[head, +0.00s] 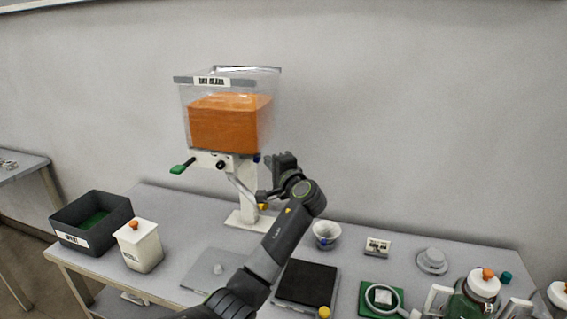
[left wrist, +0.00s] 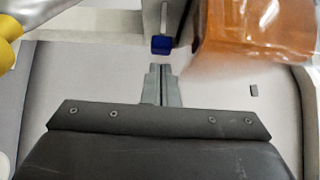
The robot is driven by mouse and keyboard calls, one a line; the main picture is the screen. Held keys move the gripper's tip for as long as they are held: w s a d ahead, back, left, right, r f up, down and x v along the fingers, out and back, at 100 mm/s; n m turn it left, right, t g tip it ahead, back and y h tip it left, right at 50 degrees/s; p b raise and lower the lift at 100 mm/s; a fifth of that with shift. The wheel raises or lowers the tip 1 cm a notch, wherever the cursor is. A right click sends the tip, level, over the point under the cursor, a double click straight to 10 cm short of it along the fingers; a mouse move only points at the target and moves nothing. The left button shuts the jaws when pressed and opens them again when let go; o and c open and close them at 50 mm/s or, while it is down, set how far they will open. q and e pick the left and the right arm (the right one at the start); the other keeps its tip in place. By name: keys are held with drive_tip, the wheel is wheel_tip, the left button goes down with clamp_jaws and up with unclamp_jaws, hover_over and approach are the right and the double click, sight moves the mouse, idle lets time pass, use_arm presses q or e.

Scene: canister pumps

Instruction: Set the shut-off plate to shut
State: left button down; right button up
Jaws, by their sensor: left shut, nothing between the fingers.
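The shut-off plate seems to run under the clear hopper (head: 228,112) of orange contents. A green-tipped end (head: 181,167) sticks out at the hopper's left in the head view. A small blue end (head: 256,158) shows at its right side; I cannot tell for certain that both belong to one plate. In the left wrist view the blue end (left wrist: 161,45) is just ahead of my shut, empty left gripper (left wrist: 158,72), with a small apparent gap. In the head view the left gripper (head: 284,162) is right of the hopper's base. My right gripper is not in view.
The white stand (head: 246,219) holds the hopper above the table. A black bin (head: 91,216) and white lidded canister (head: 138,247) stand at left. A small cup (head: 326,233), dark mat (head: 306,281) and green-bodied pump parts (head: 484,284) lie to the right.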

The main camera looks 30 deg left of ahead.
sight(256, 161)
use_arm(q)
drive_tip(key=shift+s+a, duration=0.1)
drive_tip(key=shift+a, duration=0.4)
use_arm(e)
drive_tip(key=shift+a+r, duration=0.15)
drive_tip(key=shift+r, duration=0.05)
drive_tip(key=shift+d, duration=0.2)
use_arm(q)
drive_tip(key=a, duration=0.1)
drive_tip(key=s+a+p, duration=0.1)
drive_tip(key=a, duration=0.1)
drive_tip(key=shift+a, duration=0.25)
drive_tip(key=shift+w+d, duration=0.1)
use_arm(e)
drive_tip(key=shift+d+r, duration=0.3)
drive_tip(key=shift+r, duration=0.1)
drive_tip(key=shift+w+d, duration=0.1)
